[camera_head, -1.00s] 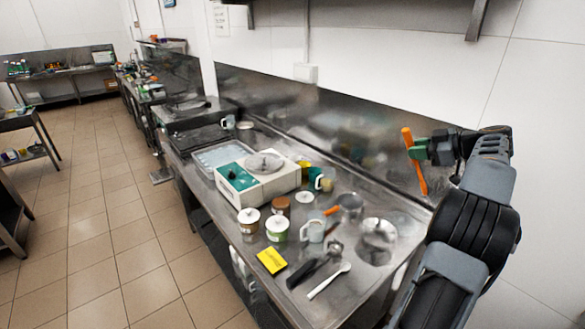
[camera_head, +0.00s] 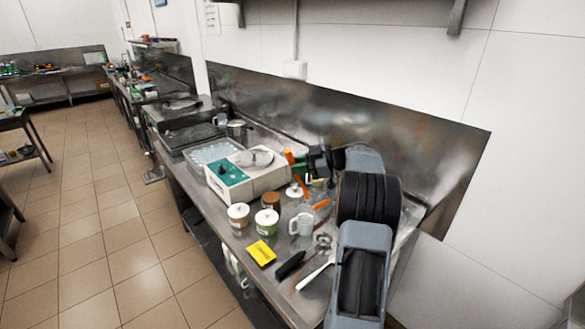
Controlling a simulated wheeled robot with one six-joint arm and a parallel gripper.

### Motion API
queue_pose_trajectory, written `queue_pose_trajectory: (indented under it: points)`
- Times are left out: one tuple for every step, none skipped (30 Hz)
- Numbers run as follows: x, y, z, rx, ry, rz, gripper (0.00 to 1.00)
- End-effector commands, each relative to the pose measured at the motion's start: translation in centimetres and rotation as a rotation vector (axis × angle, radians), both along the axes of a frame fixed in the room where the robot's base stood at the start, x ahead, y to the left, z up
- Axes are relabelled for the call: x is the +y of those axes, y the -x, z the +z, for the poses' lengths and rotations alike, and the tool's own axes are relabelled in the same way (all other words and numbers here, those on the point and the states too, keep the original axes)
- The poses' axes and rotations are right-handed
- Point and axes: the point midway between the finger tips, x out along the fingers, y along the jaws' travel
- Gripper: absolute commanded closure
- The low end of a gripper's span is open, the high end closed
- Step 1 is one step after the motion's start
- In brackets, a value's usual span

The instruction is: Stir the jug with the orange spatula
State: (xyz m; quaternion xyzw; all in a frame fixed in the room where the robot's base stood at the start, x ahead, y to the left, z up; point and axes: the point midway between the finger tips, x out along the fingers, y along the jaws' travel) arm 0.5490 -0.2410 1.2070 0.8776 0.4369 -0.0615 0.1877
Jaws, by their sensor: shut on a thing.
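My gripper (camera_head: 299,164) is shut on the orange spatula (camera_head: 288,156), above the counter to the right of the white-and-green machine. The spatula is tilted; its upper end stands above the jaws and its orange lower part shows below them, near a small white-lidded pot. A pale jug with a handle (camera_head: 302,224) stands on the counter nearer the camera, apart from the spatula. A second pale jug (camera_head: 220,119) stands far back by the wall. Things behind my gripper are hidden, so I cannot tell whether the spatula tip touches anything.
The white-and-green machine (camera_head: 247,179) stands just left of my gripper. Lidded tubs (camera_head: 267,220), a yellow card (camera_head: 261,253), a black-handled tool (camera_head: 290,264) and a white spoon (camera_head: 314,275) crowd the front. An orange-handled pan is mostly hidden by my arm. The steel backsplash (camera_head: 400,160) rises behind.

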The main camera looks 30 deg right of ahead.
Motion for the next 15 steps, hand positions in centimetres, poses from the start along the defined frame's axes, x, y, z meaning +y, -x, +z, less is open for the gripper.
queue_pose_trajectory:
  points:
    - [0.1,0.0,-0.1,-0.001,0.0,0.002,1.0]
    - [0.1,0.0,-0.1,-0.001,0.0,0.002,1.0]
    - [0.2,0.0,-0.2,-0.001,0.0,0.002,1.0]
    - [0.2,0.0,-0.3,-0.001,0.0,0.001,1.0]
    - [0.3,0.0,-0.4,0.0,-0.001,0.001,1.0]
    - [0.3,0.0,-0.5,0.0,-0.001,0.001,1.0]
    - [0.4,0.0,-0.6,0.0,-0.001,0.001,1.0]
    - [0.5,0.0,-0.7,0.001,-0.001,0.001,1.0]
    - [0.6,0.0,-0.9,0.001,-0.001,0.001,1.0]
    - [0.6,0.1,-1.1,0.001,-0.001,0.001,1.0]
    - [0.7,0.1,-1.2,0.0,0.0,0.0,1.0]
    - [0.8,0.1,-1.4,0.0,0.0,0.0,1.0]
    - [0.9,0.1,-1.6,0.0,0.0,0.0,1.0]
    - [1.1,0.1,-1.8,0.001,-0.001,0.0,1.0]
    - [1.2,0.2,-2.1,0.001,-0.001,0.001,1.0]
